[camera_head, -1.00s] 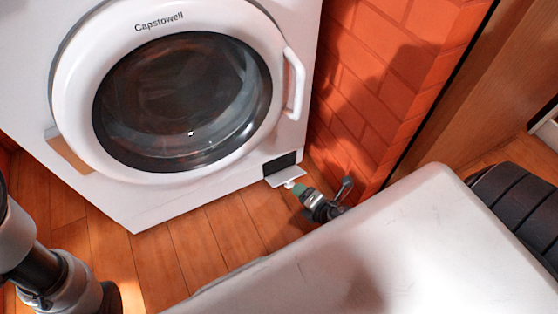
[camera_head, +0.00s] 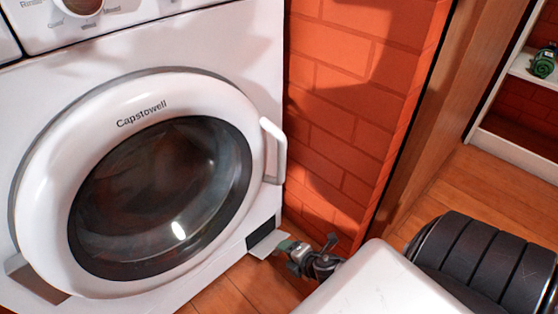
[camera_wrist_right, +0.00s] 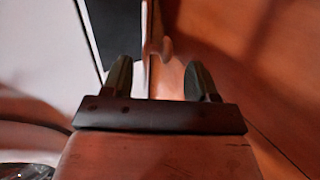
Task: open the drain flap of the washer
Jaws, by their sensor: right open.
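The white washer (camera_head: 30,120) fills the left of the head view, its round door (camera_head: 45,190) shut. At its lower right corner, the small white drain flap (camera_head: 268,243) stands swung out from a dark opening (camera_head: 261,231). My right gripper (camera_head: 287,247) is low beside the flap. In the right wrist view, my right gripper (camera_wrist_right: 160,82) is open, its two fingers apart. A thin pale edge, seemingly the flap (camera_wrist_right: 153,48), shows between or just beyond the fingertips; I cannot tell if they touch. The dark opening (camera_wrist_right: 103,38) is to its left. My left gripper is out of view.
An orange brick wall (camera_head: 345,110) stands close to the washer's right side, with a wooden panel (camera_head: 425,110) beyond it. Wooden floor (camera_head: 240,290) shows below the washer. A white shelf (camera_head: 520,150) is at the far right.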

